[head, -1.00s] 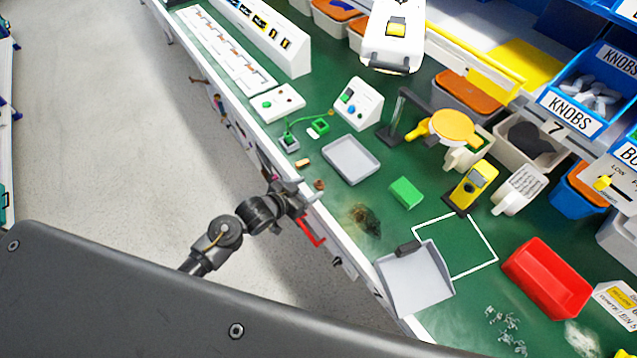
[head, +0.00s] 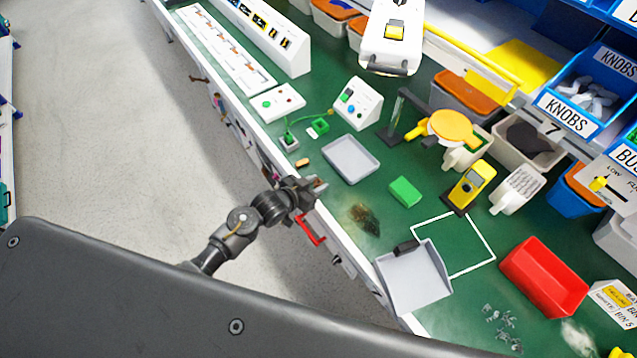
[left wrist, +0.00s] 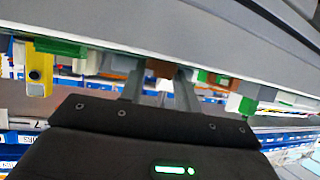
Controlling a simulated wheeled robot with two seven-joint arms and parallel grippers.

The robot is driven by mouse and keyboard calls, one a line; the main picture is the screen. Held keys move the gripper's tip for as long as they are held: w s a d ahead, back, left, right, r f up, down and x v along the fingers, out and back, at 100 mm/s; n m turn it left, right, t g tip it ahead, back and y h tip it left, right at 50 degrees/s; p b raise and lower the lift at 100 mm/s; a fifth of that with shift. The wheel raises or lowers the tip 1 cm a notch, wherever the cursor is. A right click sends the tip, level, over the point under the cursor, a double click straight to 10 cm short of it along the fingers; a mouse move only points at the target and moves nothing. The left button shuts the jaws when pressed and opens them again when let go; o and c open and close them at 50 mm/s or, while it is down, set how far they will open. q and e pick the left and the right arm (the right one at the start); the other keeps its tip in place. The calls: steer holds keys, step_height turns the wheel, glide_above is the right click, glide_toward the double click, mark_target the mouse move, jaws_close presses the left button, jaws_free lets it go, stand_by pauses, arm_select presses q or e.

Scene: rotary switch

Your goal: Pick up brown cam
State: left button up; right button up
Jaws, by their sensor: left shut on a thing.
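My left gripper (head: 314,187) is at the front edge of the green-topped bench (head: 330,205), at the near corner of the grey tray. In the left wrist view, a small brown piece, the brown cam (left wrist: 160,68), shows between the two fingers (left wrist: 160,88). The gripper is shut on it. In the head view the cam is mostly hidden by the fingers, and I cannot tell whether it is clear of the bench. My right gripper is not in view.
An empty grey tray (head: 350,160) lies just beyond the gripper. A small tan piece (head: 302,162) lies to its upper left. A green block (head: 405,191), a grey dustpan (head: 415,280) and a red bin (head: 543,277) stand to the right. A red handle (head: 311,230) is on the bench front.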

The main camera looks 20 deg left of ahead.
arm_select(q)
steer(key=shift+r, duration=0.45)
step_height(320, 180, up, 3)
steer(key=shift+s+f, duration=0.1)
steer(key=shift+f, duration=0.1)
steer(key=s+d+r+b, duration=0.3)
steer(key=s+d+r, duration=0.2)
steer(key=s+r, duration=0.4)
steer(key=s, duration=0.3)
steer(key=shift+s+d+r, duration=0.15)
steer(key=shift+s+r, duration=0.15)
steer(key=shift+s, duration=0.1)
